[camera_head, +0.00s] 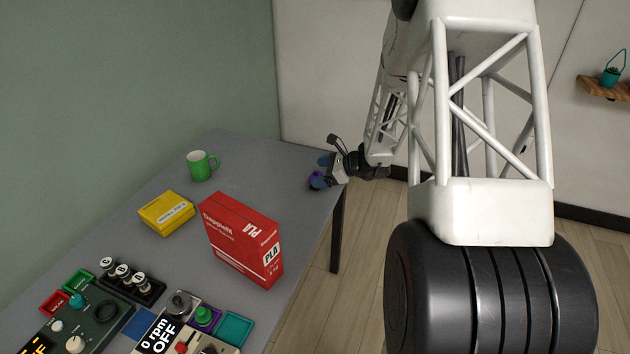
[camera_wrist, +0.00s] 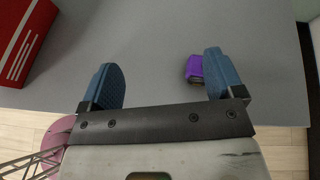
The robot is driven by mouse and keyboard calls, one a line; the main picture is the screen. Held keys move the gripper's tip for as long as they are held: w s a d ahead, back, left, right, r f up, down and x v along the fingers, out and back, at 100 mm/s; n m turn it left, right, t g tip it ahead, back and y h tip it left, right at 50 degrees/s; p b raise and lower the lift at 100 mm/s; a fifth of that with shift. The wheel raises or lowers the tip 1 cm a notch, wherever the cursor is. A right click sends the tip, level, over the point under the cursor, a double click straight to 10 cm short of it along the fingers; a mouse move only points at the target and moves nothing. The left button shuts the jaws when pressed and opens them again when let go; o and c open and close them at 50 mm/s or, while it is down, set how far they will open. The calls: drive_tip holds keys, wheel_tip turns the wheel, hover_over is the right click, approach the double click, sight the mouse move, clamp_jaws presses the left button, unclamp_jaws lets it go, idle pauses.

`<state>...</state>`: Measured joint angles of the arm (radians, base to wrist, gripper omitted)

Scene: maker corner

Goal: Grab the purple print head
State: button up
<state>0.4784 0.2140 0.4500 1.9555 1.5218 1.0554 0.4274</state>
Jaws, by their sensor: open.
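The purple print head (camera_wrist: 194,69) is a small purple block on the grey table near its edge. In the wrist view it lies between my two blue fingertips, close beside the right one and well apart from the left one. Whether it touches the right finger I cannot tell. My gripper (camera_wrist: 160,82) is open and empty. In the head view my gripper (camera_head: 322,170) is at the table's far right edge, and the purple print head (camera_head: 316,181) shows just below the fingers, partly hidden by them.
A red PLA box (camera_head: 235,240) stands on the table (camera_head: 250,165), left of my gripper. A green mug (camera_head: 200,166) and a yellow box (camera_head: 166,213) are farther left. A control panel (camera_head: 85,325) and several small parts fill the near end. The table around the print head is clear.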

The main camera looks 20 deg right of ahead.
drive_tip(key=d+f+m, duration=0.1)
drive_tip(key=d+f, duration=0.1)
drive_tip(key=w+d+f+m+t, duration=0.1)
drive_tip(key=d+f, duration=0.1)
drive_tip(key=w+d+f+m+t+h, duration=0.1)
drive_tip(key=d+f, duration=0.1)
drive_tip(key=shift+w+d+f+m, duration=0.1)
drive_tip(key=shift+w+f+m, duration=0.15)
drive_tip(key=shift+m, duration=0.15)
drive_tip(key=shift+x, duration=1.3)
drive_tip(key=shift+w, duration=0.1)
drive_tip(key=shift+x, duration=2.55)
drive_tip(key=c, duration=1.1)
drive_tip(key=shift+o, duration=0.2)
